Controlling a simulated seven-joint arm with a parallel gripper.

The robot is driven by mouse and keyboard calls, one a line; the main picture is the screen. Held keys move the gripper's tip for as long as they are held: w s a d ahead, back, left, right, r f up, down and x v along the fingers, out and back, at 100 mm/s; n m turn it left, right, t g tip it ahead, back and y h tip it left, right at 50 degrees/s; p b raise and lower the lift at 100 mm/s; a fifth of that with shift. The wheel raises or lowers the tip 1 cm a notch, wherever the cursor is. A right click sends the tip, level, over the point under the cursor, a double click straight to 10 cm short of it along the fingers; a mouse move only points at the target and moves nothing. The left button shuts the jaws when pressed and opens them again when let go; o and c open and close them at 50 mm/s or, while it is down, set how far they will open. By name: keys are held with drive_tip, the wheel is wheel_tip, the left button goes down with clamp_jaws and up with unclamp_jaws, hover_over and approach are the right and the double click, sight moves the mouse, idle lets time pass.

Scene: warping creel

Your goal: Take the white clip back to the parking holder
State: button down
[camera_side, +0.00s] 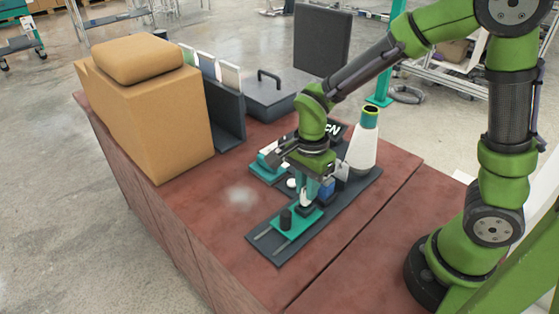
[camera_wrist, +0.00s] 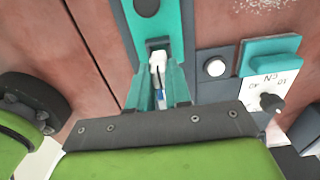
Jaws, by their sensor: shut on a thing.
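My gripper (camera_side: 306,203) points down over the dark rail plate in the side view, its teal fingers shut on the white clip (camera_side: 305,197). In the wrist view the white clip (camera_wrist: 158,62) shows between the fingertips, with a bit of blue below it. Its tip is at a dark recess in a teal carriage (camera_wrist: 158,22), which also shows in the side view (camera_side: 292,229). I cannot tell whether the clip touches the carriage. I cannot tell for certain which part is the parking holder.
A white yarn cone (camera_side: 363,150) stands right of my gripper. The carriage has a black knob (camera_side: 286,218). A white button (camera_wrist: 215,67) and a dial panel (camera_wrist: 268,98) are close by. A cardboard box (camera_side: 150,110) stands at the left; the red tabletop in front is clear.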

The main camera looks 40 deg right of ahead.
drive_tip(key=shift+r, duration=0.85)
drive_tip(key=shift+r, duration=1.5)
drive_tip(key=shift+r, duration=0.1)
drive_tip(key=shift+r, duration=0.4)
drive_tip(key=w+d, duration=0.2)
drive_tip(key=d, duration=0.5)
drive_tip(key=shift+w+d, duration=0.4)
